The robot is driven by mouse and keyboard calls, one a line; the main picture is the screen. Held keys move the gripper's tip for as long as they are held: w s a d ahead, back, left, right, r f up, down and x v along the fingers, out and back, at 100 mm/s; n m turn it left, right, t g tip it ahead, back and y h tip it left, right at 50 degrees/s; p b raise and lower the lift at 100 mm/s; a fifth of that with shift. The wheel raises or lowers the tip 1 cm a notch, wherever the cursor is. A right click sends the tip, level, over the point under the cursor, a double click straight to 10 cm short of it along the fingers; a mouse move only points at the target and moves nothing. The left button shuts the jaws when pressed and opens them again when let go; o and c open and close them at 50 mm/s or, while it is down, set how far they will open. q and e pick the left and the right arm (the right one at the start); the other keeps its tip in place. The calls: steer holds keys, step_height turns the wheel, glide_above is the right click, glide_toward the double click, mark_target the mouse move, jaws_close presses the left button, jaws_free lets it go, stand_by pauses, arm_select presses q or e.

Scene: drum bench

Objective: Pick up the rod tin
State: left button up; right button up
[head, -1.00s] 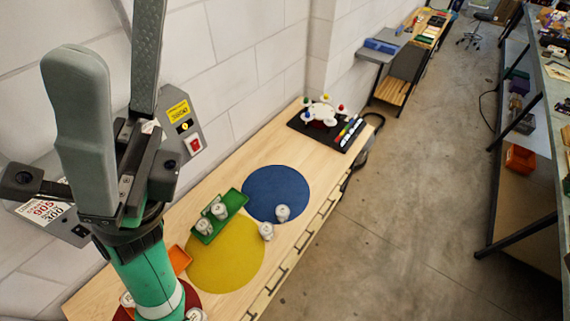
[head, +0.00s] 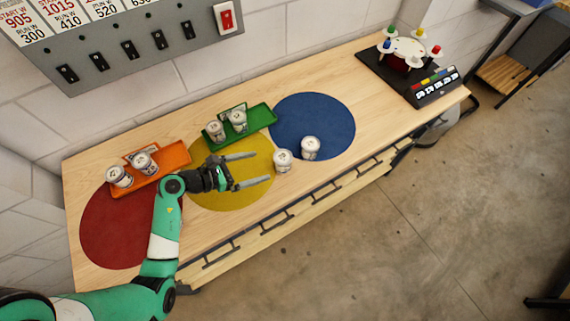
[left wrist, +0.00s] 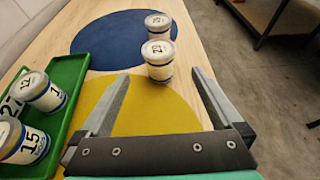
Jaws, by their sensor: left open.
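Several white lidded tins stand on the bench; I cannot tell which is the rod tin. One loose tin (head: 283,160) stands by the right edge of the yellow disc, and another tin (head: 310,148) stands on the blue disc. In the left wrist view the nearer loose tin (left wrist: 158,65) appears between my fingertips and just beyond them, with the other tin (left wrist: 158,26) behind it. My left gripper (head: 261,168) is open and empty over the yellow disc (head: 225,200), pointing at the nearer tin. My right gripper is not in view.
A green tray (head: 264,114) and an orange tray (head: 177,154) each hold two tins. A red disc (head: 105,235) and a blue disc (head: 335,115) lie on the bench. A black base with a coloured-knob device (head: 405,50) stands at the far right end. A switch panel (head: 185,45) is at the back.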

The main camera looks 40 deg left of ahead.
mark_target(284, 160)
arm_select(q)
steer(key=b+x, duration=0.1)
steer(key=x, duration=0.5)
steer(key=shift+d+b, duration=0.1)
steer(key=shift+b, duration=0.25)
steer(key=b+x, duration=0.1)
steer(key=x, duration=0.1)
steer(key=b+x, duration=0.1)
steer(key=x, duration=0.2)
steer(key=shift+s+f+b, duration=0.15)
steer(key=shift+f+b, duration=0.15)
steer(key=shift+f, duration=0.1)
steer(key=shift+r, duration=0.1)
jaws_close()
steer(key=shift+r, duration=0.1)
